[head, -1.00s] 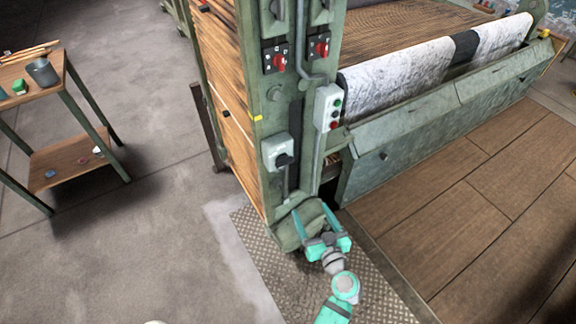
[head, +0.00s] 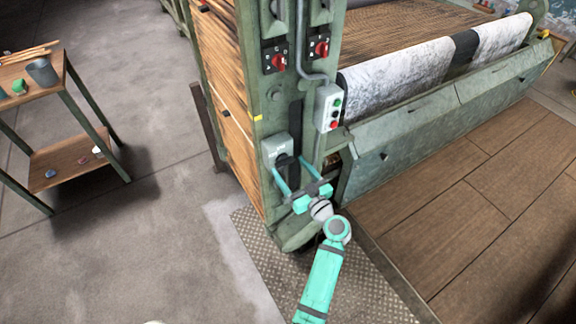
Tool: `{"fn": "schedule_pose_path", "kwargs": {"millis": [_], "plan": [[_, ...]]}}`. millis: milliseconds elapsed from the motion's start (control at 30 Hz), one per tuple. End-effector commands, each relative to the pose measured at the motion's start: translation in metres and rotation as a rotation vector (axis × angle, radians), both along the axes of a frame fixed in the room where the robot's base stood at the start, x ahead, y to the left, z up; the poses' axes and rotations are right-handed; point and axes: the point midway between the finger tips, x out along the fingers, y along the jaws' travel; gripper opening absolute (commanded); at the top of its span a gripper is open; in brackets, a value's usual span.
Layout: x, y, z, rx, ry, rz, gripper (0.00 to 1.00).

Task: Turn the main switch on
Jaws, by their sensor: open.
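A grey switch box (head: 275,147) with a dark knob (head: 284,160) is mounted low on the green machine post; it looks like the main switch, though I cannot read a label. My teal gripper (head: 288,164) is open, its two fingers pointing up and left at this box. The fingertips appear on either side of the knob in the picture. I cannot tell whether they touch it or are still in front of it. The knob is partly hidden, and its setting is not clear.
Two red rotary switches (head: 278,62) (head: 320,49) sit higher on the post. A button box (head: 329,108) with green and red buttons is right of the grey box. A metal apron (head: 430,125) extends right. A small wooden table (head: 65,160) stands left, with clear floor between.

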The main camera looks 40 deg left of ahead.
Motion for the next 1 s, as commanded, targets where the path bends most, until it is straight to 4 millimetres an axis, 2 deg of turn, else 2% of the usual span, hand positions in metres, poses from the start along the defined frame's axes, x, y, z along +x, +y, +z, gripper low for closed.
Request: {"fn": "schedule_pose_path", "kwargs": {"millis": [200,500,533,700,1000], "plan": [[0.007,0.016,0.000,0.000,0.001,0.000,0.73],[0.008,0.018,0.000,0.000,0.001,-0.001,0.73],[0.008,0.018,0.000,0.000,0.001,-0.001,0.71],[0.008,0.018,0.000,0.000,0.001,-0.001,0.32],[0.008,0.018,0.000,0.010,0.023,-0.001,0.32]]}}
